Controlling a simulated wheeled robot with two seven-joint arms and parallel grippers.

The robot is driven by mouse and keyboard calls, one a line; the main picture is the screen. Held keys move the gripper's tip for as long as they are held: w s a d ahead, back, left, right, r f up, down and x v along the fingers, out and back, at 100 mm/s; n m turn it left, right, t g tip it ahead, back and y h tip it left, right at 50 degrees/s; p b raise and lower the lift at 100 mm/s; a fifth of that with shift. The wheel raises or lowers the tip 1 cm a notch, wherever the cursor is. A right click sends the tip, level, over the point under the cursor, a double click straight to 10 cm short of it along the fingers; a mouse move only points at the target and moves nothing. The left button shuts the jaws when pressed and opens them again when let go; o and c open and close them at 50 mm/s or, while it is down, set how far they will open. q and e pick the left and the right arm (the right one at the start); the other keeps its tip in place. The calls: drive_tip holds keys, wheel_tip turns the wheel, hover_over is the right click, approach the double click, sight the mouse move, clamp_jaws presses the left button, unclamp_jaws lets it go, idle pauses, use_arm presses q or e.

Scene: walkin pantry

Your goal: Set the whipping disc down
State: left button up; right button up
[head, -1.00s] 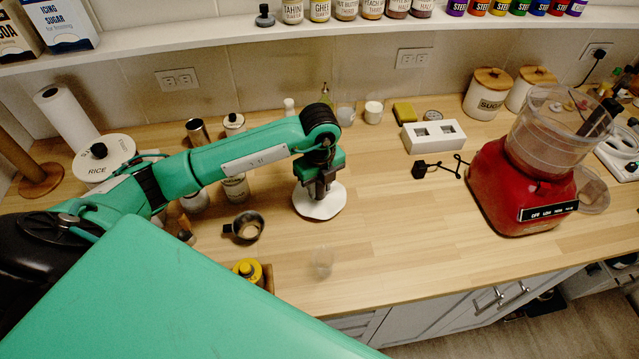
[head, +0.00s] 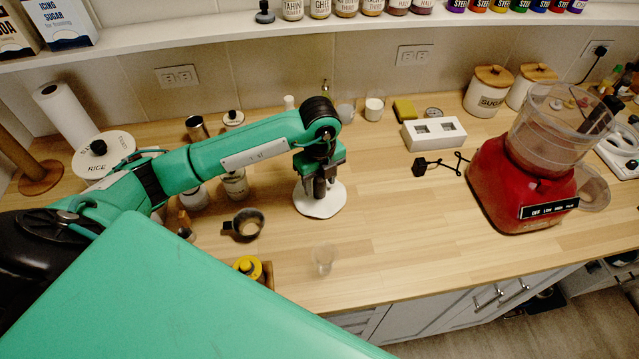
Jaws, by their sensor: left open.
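The whipping disc (head: 328,207), a flat white round piece, appears to lie flat on the wooden counter (head: 405,245) near the middle of the head view. My left gripper (head: 319,194) points straight down over the disc, with its dark fingers open. The fingers cover part of the disc's middle and back. I cannot tell whether the fingertips still touch it. My right gripper is out of view.
A dark-handled cup (head: 246,224) and a clear glass (head: 322,260) stand near the disc. A white block (head: 433,134) stands behind to the right, and a red blender (head: 520,185) further right.

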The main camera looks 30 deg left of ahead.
use_arm(q)
wheel_tip(320, 180, up, 10)
drive_tip(key=shift+f+b, duration=0.15)
drive_tip(key=shift+b, duration=1.05)
drive_tip(key=shift+r, duration=0.55)
